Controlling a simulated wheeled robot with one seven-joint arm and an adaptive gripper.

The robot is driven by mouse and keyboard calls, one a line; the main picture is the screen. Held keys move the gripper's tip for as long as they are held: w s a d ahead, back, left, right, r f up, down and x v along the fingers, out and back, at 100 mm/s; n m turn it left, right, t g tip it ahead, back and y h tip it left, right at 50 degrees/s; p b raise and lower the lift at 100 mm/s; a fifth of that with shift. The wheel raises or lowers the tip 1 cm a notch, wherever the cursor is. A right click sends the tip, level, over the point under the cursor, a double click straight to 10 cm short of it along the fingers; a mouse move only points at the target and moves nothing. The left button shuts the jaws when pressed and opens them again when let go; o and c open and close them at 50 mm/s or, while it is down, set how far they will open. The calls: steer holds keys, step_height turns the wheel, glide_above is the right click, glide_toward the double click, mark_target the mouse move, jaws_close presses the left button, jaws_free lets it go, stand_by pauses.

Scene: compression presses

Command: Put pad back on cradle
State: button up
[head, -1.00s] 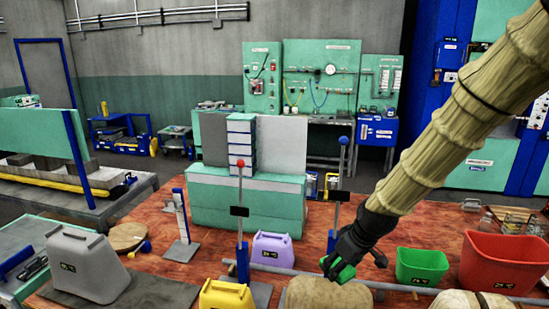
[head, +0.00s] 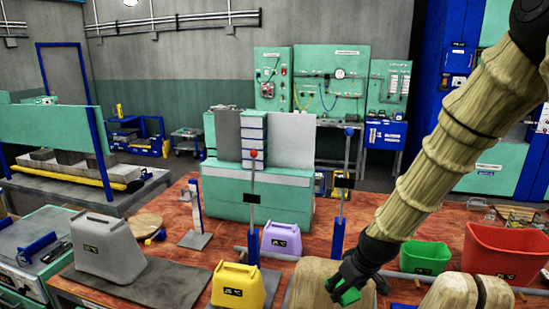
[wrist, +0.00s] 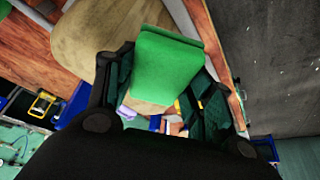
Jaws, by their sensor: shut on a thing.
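My gripper (head: 343,285) is shut on a green pad (head: 349,296) at the lower middle of the head view. In the wrist view the pad (wrist: 165,65) is a green block between the two dark fingers. A tan rounded block (head: 306,283) stands at the front edge of the table, right beside and behind my gripper. A tan rounded surface also shows in the wrist view (wrist: 95,38). I cannot tell whether the pad touches the block. No part is clearly recognisable as the cradle.
A yellow jug (head: 238,287), a purple jug (head: 282,238) and a grey jug (head: 108,247) stand to the left. A green bin (head: 425,257) and a red bin (head: 505,252) stand to the right. Upright rods with a red knob (head: 253,155) and a blue knob (head: 349,132) rise behind.

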steer(key=s+f+m+h+b, duration=0.1)
steer(key=s+f+b, duration=0.3)
steer(key=f, duration=0.9)
steer(key=s+a+f+m+h+b, duration=0.1)
steer(key=s+f+m+b, duration=0.3)
steer(key=f, duration=1)
steer(key=s+b, duration=0.1)
steer(key=b, duration=0.2)
steer(key=shift+s, duration=0.15)
steer(key=shift+f, duration=0.1)
